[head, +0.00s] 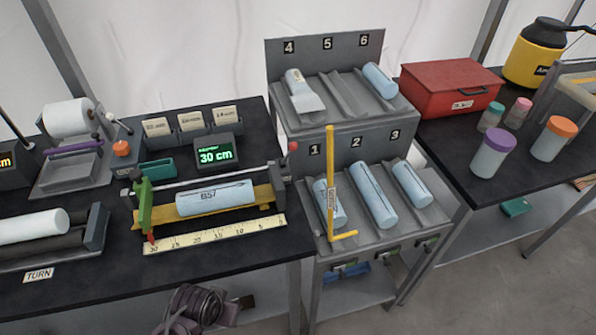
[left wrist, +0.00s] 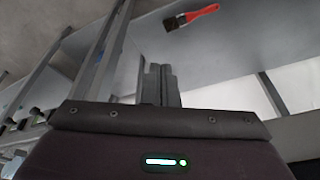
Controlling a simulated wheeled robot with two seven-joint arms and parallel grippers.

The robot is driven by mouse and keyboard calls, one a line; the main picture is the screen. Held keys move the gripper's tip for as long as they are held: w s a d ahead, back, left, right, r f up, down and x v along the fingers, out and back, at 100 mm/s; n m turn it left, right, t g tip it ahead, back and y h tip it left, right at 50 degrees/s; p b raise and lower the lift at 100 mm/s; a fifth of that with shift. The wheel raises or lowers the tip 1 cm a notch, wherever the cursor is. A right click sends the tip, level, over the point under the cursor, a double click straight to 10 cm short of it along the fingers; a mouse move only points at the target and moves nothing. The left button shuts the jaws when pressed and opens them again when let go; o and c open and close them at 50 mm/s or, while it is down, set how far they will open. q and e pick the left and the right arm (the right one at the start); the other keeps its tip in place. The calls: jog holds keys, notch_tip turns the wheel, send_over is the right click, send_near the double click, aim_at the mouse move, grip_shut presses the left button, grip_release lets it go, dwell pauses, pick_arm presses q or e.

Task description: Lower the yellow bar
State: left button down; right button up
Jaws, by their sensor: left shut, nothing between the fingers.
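The yellow bar (head: 330,160) stands upright in front of the grey rack, between the slots marked 1 and 2. Its short foot (head: 345,236) points right along the rack's lower front edge, and a small tag hangs on the upright. My left gripper (left wrist: 160,84) is shut and empty in the left wrist view, with a grey surface behind it. A dark part of my arm (head: 190,308) shows at the bottom of the head view, below the bench edge and left of the bar. My right gripper is not in view.
The rack (head: 325,53) holds pale blue rolls in slots 1, 2, 3, 4 and 6. The left bench carries a roll marked B57 (head: 215,198) and a yellow ruler (head: 215,234). A red box (head: 450,88) and jars stand right. A red-handled brush (left wrist: 192,16) shows in the wrist view.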

pick_arm(q)
notch_tip(320, 180, up, 12)
jog(key=w+m+t, duration=0.1)
jog(key=w+d+r+m+t, duration=0.1)
jog(key=w+r+m+t, duration=0.1)
jog(key=w+d+r+m+t+h, duration=0.1)
jog(key=w+d+r+m, duration=0.1)
jog(key=w+r+m, duration=0.1)
jog(key=w+d+r+m+t, duration=0.1)
jog(key=w+r+m+t, duration=0.1)
jog(key=w+m, duration=0.1)
jog(key=shift+w+d+r+t+h, duration=0.15)
jog(key=shift+w+r+t+h, duration=0.05)
jog(key=shift+w+t+h, duration=0.1)
jog(key=w+d+r+m+t+h, duration=0.1)
jog(key=d+r+m+t+h, duration=0.15)
jog(key=r+m+h, duration=0.6)
jog(key=w+d+r+m+t+h, duration=0.15)
jog(key=d+r+m, duration=0.25)
jog(key=m, duration=0.9)
jog(key=s+a+r+m+g+h, duration=0.4)
jog(key=s+m+g+h, duration=0.1)
jog(key=m, duration=1)
jog(key=f+p+x, duration=0.1)
jog(key=p+x, duration=0.5)
jog(key=x, duration=0.8)
jog(key=shift+w+r, duration=0.2)
jog(key=shift+r, duration=0.05)
